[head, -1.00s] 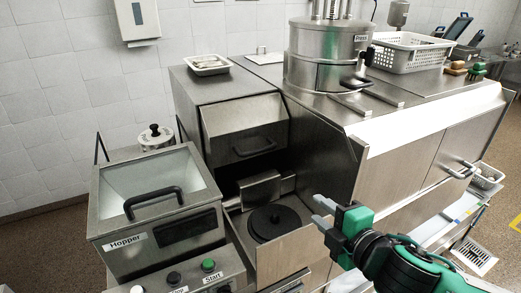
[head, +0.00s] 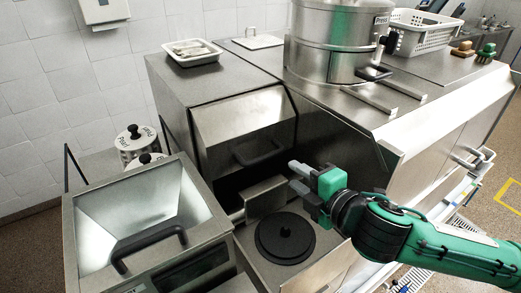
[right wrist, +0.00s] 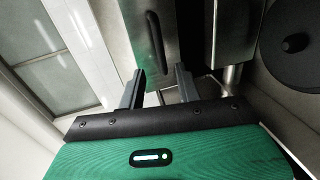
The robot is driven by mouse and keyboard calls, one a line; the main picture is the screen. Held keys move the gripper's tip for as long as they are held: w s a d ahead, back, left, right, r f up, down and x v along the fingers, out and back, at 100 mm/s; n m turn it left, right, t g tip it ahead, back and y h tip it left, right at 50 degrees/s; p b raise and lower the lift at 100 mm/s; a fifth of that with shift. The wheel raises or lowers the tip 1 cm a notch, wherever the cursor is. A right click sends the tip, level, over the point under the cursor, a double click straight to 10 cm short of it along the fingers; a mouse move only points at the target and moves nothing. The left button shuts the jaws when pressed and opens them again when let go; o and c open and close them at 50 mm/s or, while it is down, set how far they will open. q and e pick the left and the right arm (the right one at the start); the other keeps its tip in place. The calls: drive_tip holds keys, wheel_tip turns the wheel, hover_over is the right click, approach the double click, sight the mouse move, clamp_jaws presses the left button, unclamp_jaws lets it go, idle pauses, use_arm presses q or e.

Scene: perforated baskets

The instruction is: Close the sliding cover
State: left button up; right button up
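The sliding cover looks to be the slanted steel panel (head: 222,122) with a black bar handle (head: 260,150), on the front of the steel machine in the head view. A dark opening lies below it. My right gripper (head: 296,178) is in front of this opening, to the right of and below the handle, and touches nothing that I can see. In the right wrist view its two fingers (right wrist: 160,88) are apart with nothing held. Beyond them is a steel part with a dark oblong handle or slot (right wrist: 154,32); I cannot tell if it is the cover. My left gripper is out of view.
A black round lid (head: 285,238) lies on the steel surface below my right gripper, beside an upright steel plate (head: 265,198). An open hopper (head: 88,212) stands at left. A steel press (head: 330,50), a tray (head: 192,60) and a white basket (head: 425,42) are on top.

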sight(269, 158)
drive_tip(key=p+x, duration=0.2)
drive_tip(key=x, duration=0.3)
drive_tip(key=shift+w+a+r, duration=0.1)
drive_tip(key=shift+w+a, duration=0.15)
drive_tip(key=shift+w, duration=0.05)
drive_tip(key=p+x, duration=0.1)
drive_tip(key=x, duration=0.4)
drive_tip(key=shift+w, duration=0.1)
drive_tip(key=shift+w+a+f+p, duration=0.3)
drive_tip(key=shift+w+a+f, duration=0.1)
drive_tip(key=shift+w, duration=0.25)
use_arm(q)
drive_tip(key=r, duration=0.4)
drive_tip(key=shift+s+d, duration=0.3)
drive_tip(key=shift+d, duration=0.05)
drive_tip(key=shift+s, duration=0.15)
use_arm(e)
clamp_jaws()
